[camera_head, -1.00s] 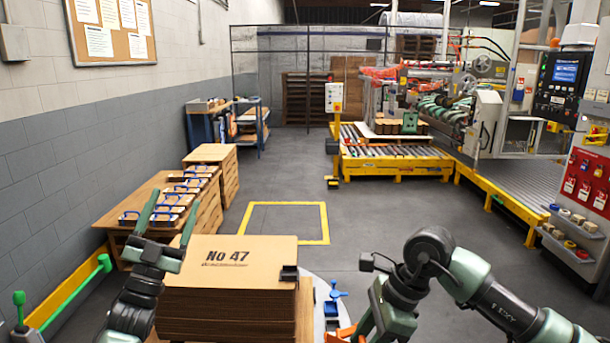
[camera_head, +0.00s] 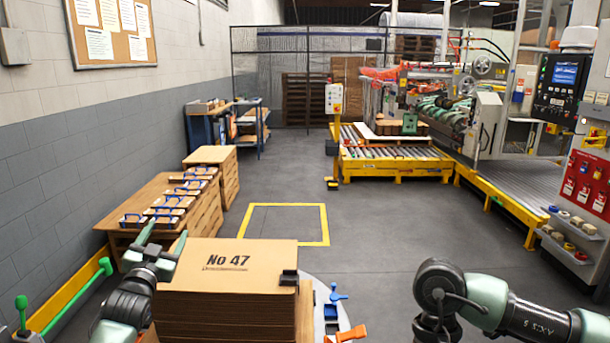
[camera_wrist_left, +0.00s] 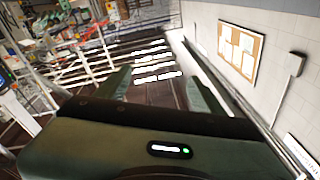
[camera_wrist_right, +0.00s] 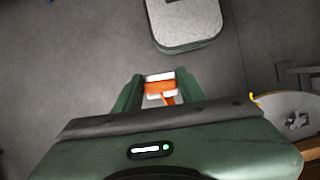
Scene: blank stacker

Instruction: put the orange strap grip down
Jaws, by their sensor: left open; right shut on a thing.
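The orange strap grip (camera_wrist_right: 161,87) shows in the right wrist view between the fingers of my right gripper (camera_wrist_right: 162,82), which is shut on it. Pale parts show at its ends. Grey floor lies beyond it. In the head view this gripper is below the picture; only my right arm shows. My left gripper (camera_head: 165,236) is open and empty, just left of the cardboard stack (camera_head: 236,262). Its open fingers (camera_wrist_left: 156,88) also show in the left wrist view. Another orange item (camera_head: 352,333) sits at the edge of the round grey top (camera_head: 318,290).
A blue item (camera_head: 333,294) lies on the round top right of the stack. A wooden bench (camera_head: 118,212) with several blue-handled pieces stands left. A yellow floor outline (camera_head: 326,224) is empty; floor around it is clear. A roller conveyor (camera_head: 395,152) stands behind.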

